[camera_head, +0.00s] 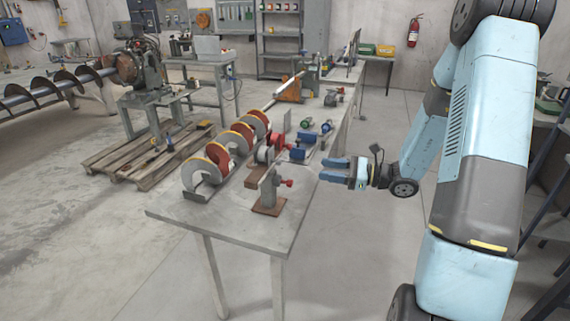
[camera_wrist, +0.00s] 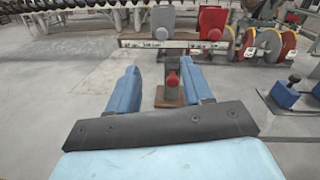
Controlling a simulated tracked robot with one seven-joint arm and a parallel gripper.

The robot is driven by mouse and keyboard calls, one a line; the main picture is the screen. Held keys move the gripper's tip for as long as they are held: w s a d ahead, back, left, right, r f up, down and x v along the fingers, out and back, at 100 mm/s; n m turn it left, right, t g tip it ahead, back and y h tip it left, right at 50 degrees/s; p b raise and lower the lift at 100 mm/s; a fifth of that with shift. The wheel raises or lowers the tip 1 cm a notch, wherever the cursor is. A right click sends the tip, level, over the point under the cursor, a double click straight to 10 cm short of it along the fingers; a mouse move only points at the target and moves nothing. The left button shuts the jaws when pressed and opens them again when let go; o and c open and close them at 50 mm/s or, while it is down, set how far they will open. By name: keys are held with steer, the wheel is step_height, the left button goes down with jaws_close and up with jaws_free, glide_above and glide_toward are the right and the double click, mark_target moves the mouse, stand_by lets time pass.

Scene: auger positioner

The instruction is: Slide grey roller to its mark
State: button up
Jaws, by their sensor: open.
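The grey roller block (camera_wrist: 163,24) sits on a crosswise rail in the wrist view, left of a red roller block (camera_wrist: 212,24). The rail's front strip (camera_wrist: 185,44) carries small labels, too small to read. In the head view, the grey block (camera_head: 262,154) is small beside the red one (camera_head: 275,141). My gripper (camera_head: 335,168) is off the right side of the bench, empty and open. In the wrist view, its blue fingers (camera_wrist: 161,82) are spread apart, short of the rail. I cannot make out the mark.
A grey clamp stand (camera_head: 269,187) on a brown base is near the bench's front end. Red and grey auger flights (camera_head: 205,172) line the bench's left side. Small blue-handled parts (camera_head: 305,137) lie farther back. The bench's front corner (camera_head: 180,211) is bare.

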steer(key=x, duration=1.3)
steer(key=shift+w+a, duration=0.25)
steer(key=shift+a, duration=0.05)
steer(key=shift+f, duration=0.1)
jaws_close()
